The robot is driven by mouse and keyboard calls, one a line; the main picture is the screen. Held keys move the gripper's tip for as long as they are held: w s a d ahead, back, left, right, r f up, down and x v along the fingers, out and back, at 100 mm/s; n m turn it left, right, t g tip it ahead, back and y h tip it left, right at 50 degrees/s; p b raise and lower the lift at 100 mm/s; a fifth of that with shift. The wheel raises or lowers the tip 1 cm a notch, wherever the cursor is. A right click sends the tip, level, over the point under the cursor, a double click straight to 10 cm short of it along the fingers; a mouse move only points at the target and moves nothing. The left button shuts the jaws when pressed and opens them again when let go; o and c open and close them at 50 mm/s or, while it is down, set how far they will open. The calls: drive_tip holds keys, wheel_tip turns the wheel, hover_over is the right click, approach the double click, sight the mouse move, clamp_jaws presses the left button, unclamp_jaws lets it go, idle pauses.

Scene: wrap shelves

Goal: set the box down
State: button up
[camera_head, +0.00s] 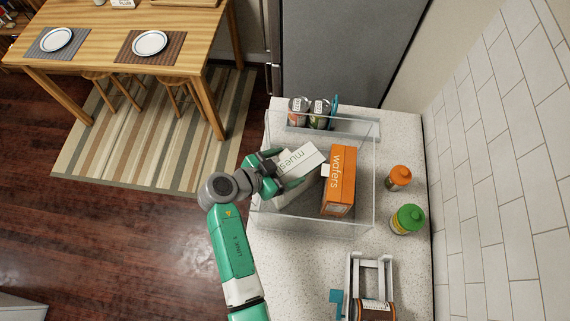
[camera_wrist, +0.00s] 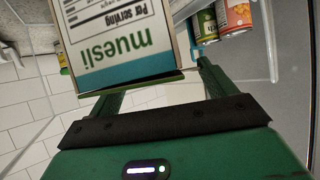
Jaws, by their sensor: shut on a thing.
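The white muesli box (camera_head: 304,158) is tilted between the fingers of my gripper (camera_head: 284,170). My gripper is shut on it at the left side of a clear open bin (camera_head: 300,226) on the counter. In the wrist view the muesli box (camera_wrist: 115,40) fills the top left, its teal-edged label facing the camera. The box's lower end and whether it touches the bin floor are hard to tell. An orange wafers box (camera_head: 341,178) stands in the bin just right of the muesli box.
Several cans (camera_head: 298,110) stand in a tray at the counter's back. An orange-lidded jar (camera_head: 398,178) and a green-lidded jar (camera_head: 408,218) stand right of the bin. A metal rack (camera_head: 372,272) with a jar is at the front. The clear bin walls surround the boxes.

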drive_tip(key=shift+f, duration=0.15)
drive_tip(key=o, duration=1.9)
drive_tip(key=shift+o, duration=0.2)
drive_tip(key=shift+r, duration=0.2)
drive_tip(key=b+v, duration=0.1)
drive_tip(key=v, duration=1.1)
